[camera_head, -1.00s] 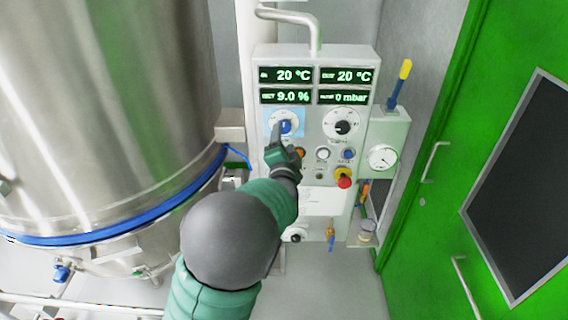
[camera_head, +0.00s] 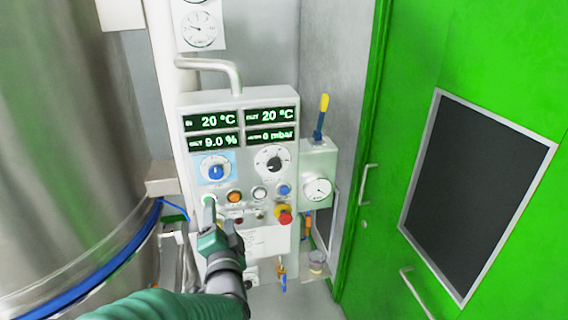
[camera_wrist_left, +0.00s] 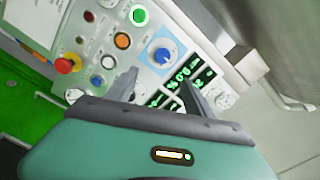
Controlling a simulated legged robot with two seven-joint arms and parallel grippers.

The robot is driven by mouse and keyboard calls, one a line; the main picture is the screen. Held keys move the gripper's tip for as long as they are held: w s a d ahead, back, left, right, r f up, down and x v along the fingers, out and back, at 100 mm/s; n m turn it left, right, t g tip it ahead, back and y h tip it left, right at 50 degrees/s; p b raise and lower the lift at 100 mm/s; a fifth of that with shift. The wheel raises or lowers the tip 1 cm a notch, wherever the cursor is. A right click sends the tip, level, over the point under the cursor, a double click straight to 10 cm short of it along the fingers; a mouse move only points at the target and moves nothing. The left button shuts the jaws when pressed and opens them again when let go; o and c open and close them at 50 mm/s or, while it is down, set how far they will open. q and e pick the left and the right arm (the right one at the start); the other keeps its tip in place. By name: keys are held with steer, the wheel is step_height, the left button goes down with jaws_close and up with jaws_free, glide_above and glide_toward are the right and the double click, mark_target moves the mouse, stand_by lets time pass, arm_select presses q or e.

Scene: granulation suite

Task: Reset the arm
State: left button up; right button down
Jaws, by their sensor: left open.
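My left gripper (camera_head: 218,214) is open, with nothing visible between its fingers. In the head view it is in front of the lower left of the white control panel (camera_head: 244,228), below the blue knob (camera_head: 216,172). In the left wrist view, the two spread fingers of the gripper (camera_wrist_left: 160,80) point toward the panel, and the blue knob (camera_wrist_left: 160,55) shows uncovered beyond them. The gripper's distance from the panel is hard to tell. My right gripper is not in view.
A black knob (camera_head: 273,160), an orange button (camera_head: 235,196) and a red emergency stop (camera_head: 285,217) are on the panel. A large steel vessel (camera_head: 70,150) stands left. A green door (camera_head: 400,190) is at right.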

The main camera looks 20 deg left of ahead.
arm_select(q)
steer(key=d+f+n+g+h, duration=0.25)
steer(key=d+f+h, duration=0.45)
steer(key=f, duration=0.5)
steer(key=s+d+f+n+g+h, duration=0.1)
steer(key=s+d+f+n+g, duration=0.1)
steer(key=s+f+g, duration=0.3)
steer(key=s+d+f+n+g+h, duration=0.1)
steer(key=s+f+g, duration=0.4)
steer(key=s, duration=0.7)
step_height(320, 180, down, 2)
steer(key=shift+s+d+f+n+b, duration=0.1)
steer(key=shift+s+d+n+b, duration=0.3)
steer(key=shift+d, duration=0.65)
steer(key=shift+w, duration=0.1)
